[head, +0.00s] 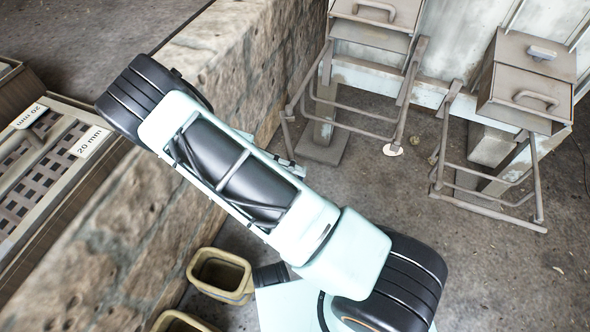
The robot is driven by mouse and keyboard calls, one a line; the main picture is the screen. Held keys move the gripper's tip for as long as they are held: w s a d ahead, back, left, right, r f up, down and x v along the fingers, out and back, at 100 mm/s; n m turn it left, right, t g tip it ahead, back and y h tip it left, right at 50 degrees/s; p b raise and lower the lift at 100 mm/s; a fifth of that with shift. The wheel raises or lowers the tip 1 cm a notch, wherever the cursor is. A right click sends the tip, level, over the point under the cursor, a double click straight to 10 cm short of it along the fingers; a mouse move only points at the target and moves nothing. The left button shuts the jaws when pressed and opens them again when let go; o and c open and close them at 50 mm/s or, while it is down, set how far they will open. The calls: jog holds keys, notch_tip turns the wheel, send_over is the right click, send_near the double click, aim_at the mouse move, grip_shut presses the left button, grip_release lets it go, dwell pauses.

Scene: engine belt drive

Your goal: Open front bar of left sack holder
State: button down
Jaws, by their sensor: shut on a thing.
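The left sack holder (405,90) is a grey-brown tubular frame below a metal box with a handle, at the upper middle of the head view. Its two side arms reach out from the pale machine. Thin cross bars (352,109) run between them; I cannot tell which is the front bar or whether it is latched. My arm crosses the picture from upper left to lower right, left of and below this holder. My gripper is not visible; the arm may hide it. A small dark grey piece shows at the arm's edge, too little to identify.
A similar right sack holder (538,190) stands under another handled box (525,85). A stone wall (235,65) runs along the left. Yellowish bins (222,275) stand at the bottom. A sieve tray labelled 20 mm (50,165) is at far left. Concrete floor is open at lower right.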

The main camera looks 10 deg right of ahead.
dwell(0.3)
jog(key=c, duration=1.9)
grip_release()
jog(key=shift+c, duration=0.2)
